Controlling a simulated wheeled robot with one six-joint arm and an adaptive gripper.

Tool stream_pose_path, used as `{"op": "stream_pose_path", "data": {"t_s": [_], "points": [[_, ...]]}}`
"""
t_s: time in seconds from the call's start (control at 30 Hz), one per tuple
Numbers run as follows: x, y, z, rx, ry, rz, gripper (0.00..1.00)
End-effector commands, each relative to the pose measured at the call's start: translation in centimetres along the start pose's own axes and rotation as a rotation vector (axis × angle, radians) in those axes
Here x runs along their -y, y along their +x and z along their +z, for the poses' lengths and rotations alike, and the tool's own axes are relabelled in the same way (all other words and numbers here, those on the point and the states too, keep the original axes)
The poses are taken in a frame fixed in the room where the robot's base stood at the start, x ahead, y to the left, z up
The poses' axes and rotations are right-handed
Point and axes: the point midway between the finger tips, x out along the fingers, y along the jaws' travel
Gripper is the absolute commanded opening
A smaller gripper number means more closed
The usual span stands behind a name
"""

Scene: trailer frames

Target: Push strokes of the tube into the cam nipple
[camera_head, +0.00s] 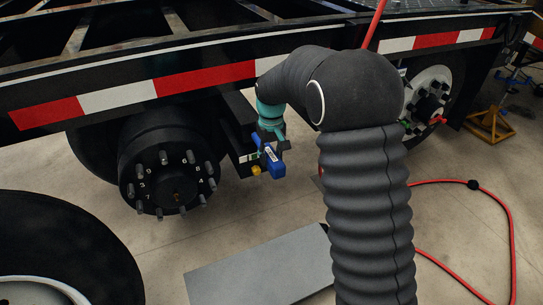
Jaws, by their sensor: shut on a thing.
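My gripper (269,150) hangs below the teal wrist joint of my arm, under the trailer's side rail, right of the near wheel hub. It is shut on a blue tool (272,163) with a white label, which I take to be the tube. A small yellow piece (257,170) shows just left of the blue tool; I cannot tell whether they touch. The fingertips are small and dark, and their exact grip is unclear. I cannot make out the cam nipple, or whether the tube touches it.
The black hub (170,175) with several studs is left of my gripper. The striped trailer rail (205,80) runs above. A loose wheel (75,240) stands front left. A grey slab (260,268), a red hose (490,203) and a yellow stand (490,125) are on the floor.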

Motion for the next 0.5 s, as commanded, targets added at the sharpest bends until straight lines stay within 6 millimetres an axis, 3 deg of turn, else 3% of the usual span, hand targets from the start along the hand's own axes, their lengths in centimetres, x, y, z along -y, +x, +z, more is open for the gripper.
{"op": "stream_pose_path", "data": {"t_s": [0.5], "points": [[-0.01,-0.07,-0.42,-0.003,0.0,0.001,0.0]]}}
